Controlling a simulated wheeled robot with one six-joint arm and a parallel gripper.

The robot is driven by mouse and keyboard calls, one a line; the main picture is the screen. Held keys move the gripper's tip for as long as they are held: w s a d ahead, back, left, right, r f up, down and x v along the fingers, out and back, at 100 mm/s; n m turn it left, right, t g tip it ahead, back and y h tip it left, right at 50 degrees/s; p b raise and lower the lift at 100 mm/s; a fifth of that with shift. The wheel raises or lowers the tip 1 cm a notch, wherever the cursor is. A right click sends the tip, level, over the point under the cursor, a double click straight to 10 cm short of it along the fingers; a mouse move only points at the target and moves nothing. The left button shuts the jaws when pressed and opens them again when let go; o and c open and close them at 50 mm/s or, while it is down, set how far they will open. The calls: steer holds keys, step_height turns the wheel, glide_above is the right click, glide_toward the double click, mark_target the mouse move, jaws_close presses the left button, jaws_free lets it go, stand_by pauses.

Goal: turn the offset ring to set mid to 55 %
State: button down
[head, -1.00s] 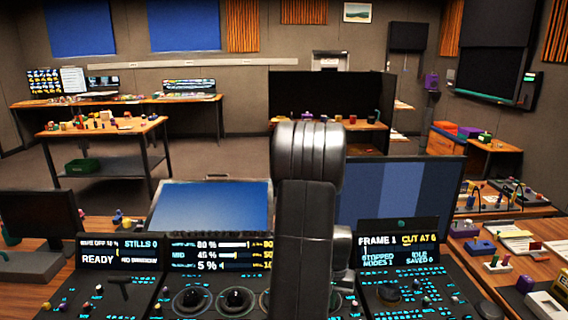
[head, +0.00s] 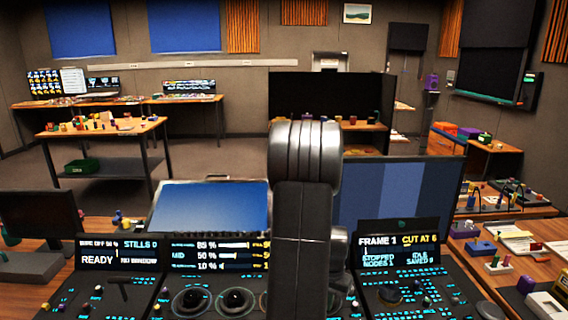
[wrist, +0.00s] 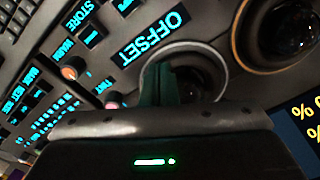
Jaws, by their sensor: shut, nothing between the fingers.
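The offset ring is the pale ring (wrist: 224,66) around a dark trackball (wrist: 200,84), beside a lit OFFSET label (wrist: 155,38) in the wrist view. My gripper (wrist: 158,72) is shut and empty, its dark green fingertips over the left part of the ring. I cannot tell whether they touch it. In the head view my arm hides the gripper and, it seems, this ring. The readout screen (head: 218,254) there shows MID at 50 %, with 85 % above and 10 % below.
A second ring with an orange edge (wrist: 238,40) and dark ball lies close by in the wrist view. Small knobs (wrist: 74,68) and lit keys lie to the left. In the head view, two trackballs (head: 235,299) sit left of my arm, below a blue screen (head: 210,208).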

steer(key=shift+s+a+m, duration=0.1)
steer(key=shift+a+m, duration=0.25)
steer(key=shift+m, duration=0.45)
steer(key=shift+a, duration=0.1)
steer(key=shift+a+m, duration=0.3)
steer(key=shift+m, duration=0.7)
steer(key=shift+a+m, duration=0.2)
steer(key=shift+m, duration=0.3)
steer(key=shift+a+m, duration=0.15)
steer(key=shift+m, duration=0.35)
steer(key=shift+w+a+m+b, duration=0.3)
steer(key=shift+a+m+b, duration=0.05)
steer(key=shift+m, duration=0.65)
